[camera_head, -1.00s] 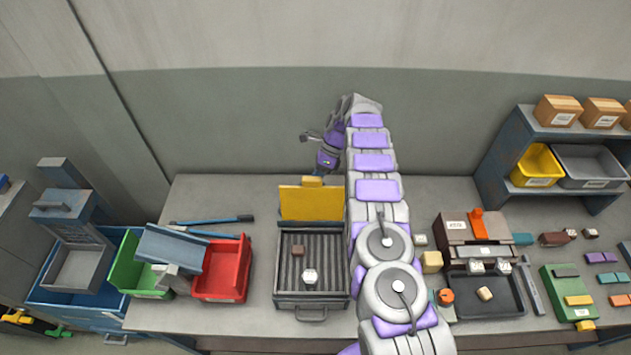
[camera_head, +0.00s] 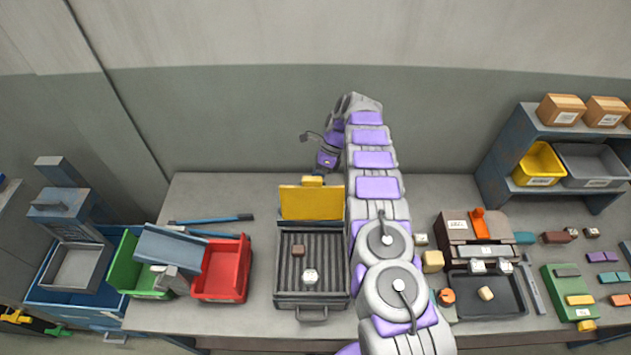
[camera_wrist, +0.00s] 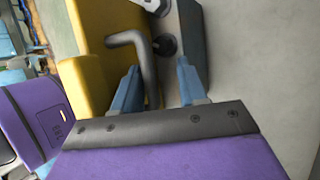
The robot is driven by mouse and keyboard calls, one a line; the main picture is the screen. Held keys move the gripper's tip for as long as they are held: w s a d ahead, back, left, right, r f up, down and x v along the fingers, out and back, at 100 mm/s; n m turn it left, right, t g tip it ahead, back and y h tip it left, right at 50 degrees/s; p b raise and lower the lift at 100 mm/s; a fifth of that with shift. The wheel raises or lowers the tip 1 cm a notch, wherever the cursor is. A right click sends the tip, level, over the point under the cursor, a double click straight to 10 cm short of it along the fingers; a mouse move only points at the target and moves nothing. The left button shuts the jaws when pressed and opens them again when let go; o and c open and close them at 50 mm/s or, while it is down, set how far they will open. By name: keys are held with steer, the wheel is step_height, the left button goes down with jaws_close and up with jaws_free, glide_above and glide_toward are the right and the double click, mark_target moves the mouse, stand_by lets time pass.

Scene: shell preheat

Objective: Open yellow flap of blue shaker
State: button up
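The yellow flap (camera_head: 311,203) stands upright at the back of a grey ribbed tray unit (camera_head: 312,292). My gripper (camera_head: 318,173) is just behind the flap's top edge, partly hidden by my arm. In the wrist view, the yellow flap (camera_wrist: 88,50) lies to the left of and beyond my gripper (camera_wrist: 158,85). Its two blue fingers are apart. A bent grey bar (camera_wrist: 147,65) shows between them; I cannot tell if they touch it. A blue-grey panel (camera_wrist: 191,45) is beside the flap.
Green (camera_head: 128,272) and red (camera_head: 222,290) bins stand to the left, with blue bars behind. A brown machine (camera_head: 477,228) stands right of my arm. The bench behind is clear.

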steer(key=shift+r, duration=0.1)
steer(key=s+d+r+b, duration=0.1)
steer(key=s+d+r, duration=0.1)
steer(key=s, duration=0.5)
steer(key=s+d+r+b, duration=0.1)
steer(key=s+d+r, duration=0.1)
steer(key=s, duration=0.6)
steer(key=shift+d+r, duration=0.2)
steer(key=shift+r, duration=0.2)
stand_by(0.8)
steer(key=shift+s, duration=0.15)
stand_by(0.4)
